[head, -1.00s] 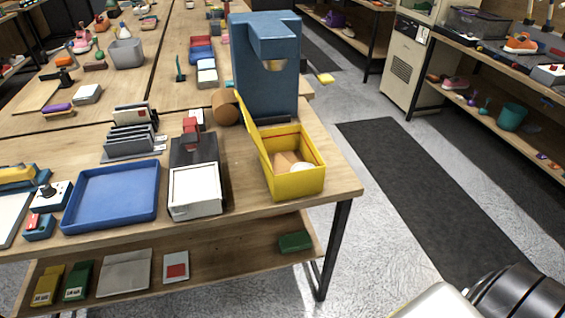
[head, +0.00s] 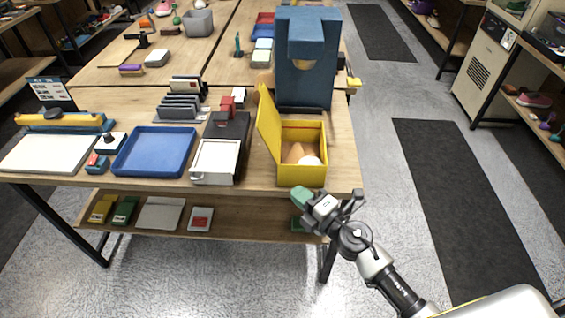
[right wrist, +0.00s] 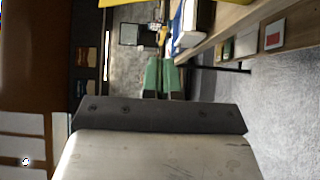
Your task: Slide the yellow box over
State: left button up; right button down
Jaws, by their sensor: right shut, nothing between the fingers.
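The yellow box (head: 302,174) stands near the right front corner of the wooden table, with its lid raised on the left side. A brown item and a white rounded item lie inside it. My right gripper (head: 301,194) is just in front of the table's front edge, close to the box's front and apart from it as far as I can tell. Its green fingertips are shut and empty; they also show in the right wrist view (right wrist: 162,75). My left gripper is not in view.
A white tray-like box (head: 215,162) and a blue tray (head: 155,152) stand left of the yellow box. A tall blue machine (head: 305,85) stands behind it. A lower shelf (head: 255,222) holds several small items.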

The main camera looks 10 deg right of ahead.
aim_at(279, 165)
jog(key=shift+w+a+b, duration=0.1)
jog(key=shift+w+a, duration=0.35)
jog(key=shift+w, duration=1.35)
jog(key=shift+w+a+b, duration=0.1)
jog(key=shift+w+a, duration=0.35)
jog(key=shift+w, duration=1.4)
jog(key=shift+w+a+b, duration=0.1)
jog(key=shift+w+a, duration=0.35)
jog(key=shift+w, duration=1.35)
